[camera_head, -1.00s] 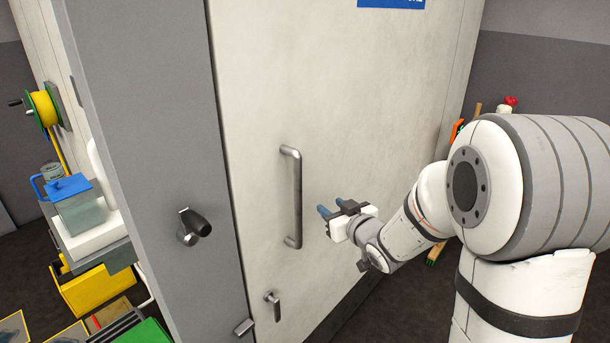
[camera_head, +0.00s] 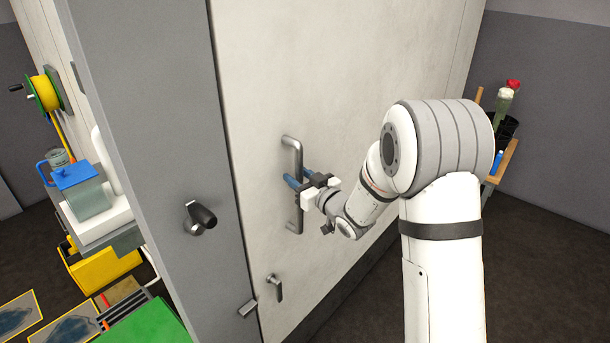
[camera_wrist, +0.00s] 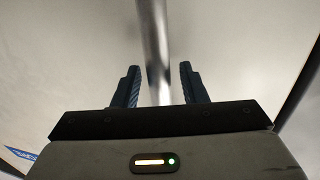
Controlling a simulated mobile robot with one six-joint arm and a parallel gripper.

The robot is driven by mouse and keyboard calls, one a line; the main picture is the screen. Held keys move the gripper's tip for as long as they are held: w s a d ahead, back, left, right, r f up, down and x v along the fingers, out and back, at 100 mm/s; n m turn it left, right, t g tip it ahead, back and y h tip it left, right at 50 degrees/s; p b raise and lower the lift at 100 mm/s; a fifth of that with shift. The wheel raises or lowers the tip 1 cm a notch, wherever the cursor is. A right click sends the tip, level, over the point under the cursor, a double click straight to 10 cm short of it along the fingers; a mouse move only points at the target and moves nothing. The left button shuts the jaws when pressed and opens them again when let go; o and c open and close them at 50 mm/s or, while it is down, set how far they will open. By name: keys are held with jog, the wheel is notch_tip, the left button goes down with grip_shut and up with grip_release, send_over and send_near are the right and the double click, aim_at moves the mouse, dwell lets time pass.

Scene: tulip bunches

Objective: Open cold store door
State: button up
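The cold store door (camera_head: 270,80) is a large pale panel, and it stands shut against its grey frame as far as I can see. A vertical metal bar handle (camera_head: 293,150) is fixed to it. My gripper (camera_head: 298,178) is at the middle of this handle. In the wrist view the handle (camera_wrist: 155,50) runs between the two blue fingers of my gripper (camera_wrist: 158,82), with a gap on both sides. The fingers are open. A small metal lever (camera_head: 275,285) sits low on the door.
A dark knob latch (camera_head: 201,215) is on the grey frame (camera_head: 150,120). At left are a yellow hose reel (camera_head: 45,93), a blue-lidded container (camera_head: 80,190) and a green box (camera_head: 150,325). A rack with flowers (camera_head: 503,125) stands at right. The dark floor (camera_head: 520,250) at right is clear.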

jog(key=shift+c, duration=0.5)
grip_shut()
